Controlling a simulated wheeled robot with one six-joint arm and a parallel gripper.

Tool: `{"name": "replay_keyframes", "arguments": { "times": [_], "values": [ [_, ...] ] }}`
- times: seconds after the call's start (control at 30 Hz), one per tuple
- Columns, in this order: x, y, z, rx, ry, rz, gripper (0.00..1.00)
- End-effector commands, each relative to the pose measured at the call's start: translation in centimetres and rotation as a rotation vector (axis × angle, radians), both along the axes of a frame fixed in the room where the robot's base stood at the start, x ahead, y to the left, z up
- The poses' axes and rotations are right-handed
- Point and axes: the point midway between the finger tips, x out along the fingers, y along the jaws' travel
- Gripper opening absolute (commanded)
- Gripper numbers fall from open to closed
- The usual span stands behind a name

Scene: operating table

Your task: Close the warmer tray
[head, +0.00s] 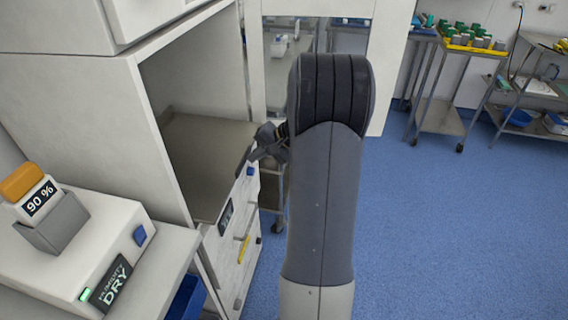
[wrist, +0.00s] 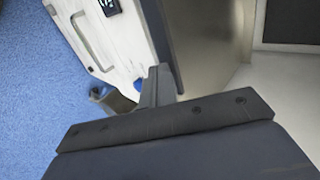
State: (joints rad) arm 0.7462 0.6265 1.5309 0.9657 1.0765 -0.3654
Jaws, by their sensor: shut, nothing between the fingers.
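The warmer tray (head: 205,150) is a grey metal surface in the opening of the white cabinet on the left in the head view. Its white front panel (head: 240,195) stands out from the cabinet and carries a dark display and a blue button (head: 250,171). My gripper (head: 250,157) is shut and empty at the far end of that panel, near its top edge. In the wrist view the tray's metal (wrist: 205,45) lies right of the panel edge, and the fingers (wrist: 135,98) overlap the panel's end by the blue button. I cannot tell whether they touch it.
A yellow handle (head: 243,249) is on the cabinet front below the tray. Trolleys (head: 445,95) stand at the back right. Blue floor on the right is clear.

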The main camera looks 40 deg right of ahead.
Motion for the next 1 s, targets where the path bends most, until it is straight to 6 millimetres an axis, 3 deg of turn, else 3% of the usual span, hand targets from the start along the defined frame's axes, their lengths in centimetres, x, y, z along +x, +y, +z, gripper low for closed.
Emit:
{"name": "replay_keyframes", "arguments": {
  "times": [0.1,0.33,1.0],
  "values": [
    [2.3,1.9,-0.2,-0.002,-0.001,0.006,0.0],
    [4.9,3.8,0.0,-0.001,-0.001,0.003,0.0],
    [5.8,4.4,0.2,0.0,-0.006,0.001,0.0]
  ]
}}
